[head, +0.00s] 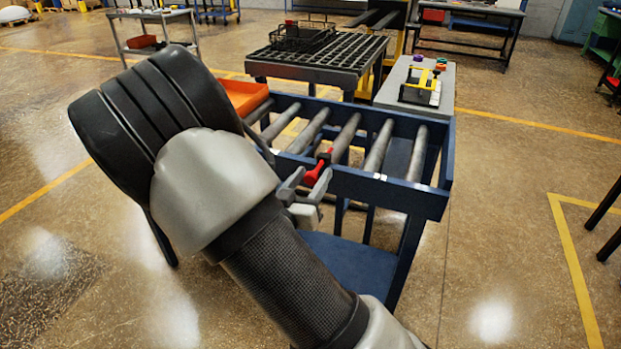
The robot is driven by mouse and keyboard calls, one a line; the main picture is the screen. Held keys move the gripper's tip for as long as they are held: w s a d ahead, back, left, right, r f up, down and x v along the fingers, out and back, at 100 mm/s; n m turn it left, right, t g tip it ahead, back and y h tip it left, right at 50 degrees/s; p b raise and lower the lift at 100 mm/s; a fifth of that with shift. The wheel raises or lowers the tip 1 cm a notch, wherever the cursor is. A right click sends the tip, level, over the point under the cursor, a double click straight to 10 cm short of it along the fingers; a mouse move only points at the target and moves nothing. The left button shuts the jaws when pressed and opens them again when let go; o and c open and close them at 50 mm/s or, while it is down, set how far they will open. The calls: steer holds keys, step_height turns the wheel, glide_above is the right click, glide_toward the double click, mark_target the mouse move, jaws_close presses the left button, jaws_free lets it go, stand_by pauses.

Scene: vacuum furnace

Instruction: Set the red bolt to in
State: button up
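The red bolt (315,173) sits at the near rail of the blue roller table (390,190), with its red handle showing on the near side. My gripper (308,184) is at this rail, with its two grey fingers apart. The red handle shows between and just beyond the fingertips. I cannot tell whether the fingers touch it. The bolt's far end and how far it is slid in are hard to tell at this size.
An orange tray (240,97) lies at the rollers' left end, partly behind my arm. A dark grid table (318,58) with a wire basket (303,35) stands behind. A grey pedestal with a yellow-framed control box (422,86) stands at back right.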

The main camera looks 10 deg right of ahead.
steer(key=p+v, duration=0.2)
steer(key=v, duration=1.5)
steer(key=shift+s, duration=0.15)
steer(key=shift+a, duration=0.2)
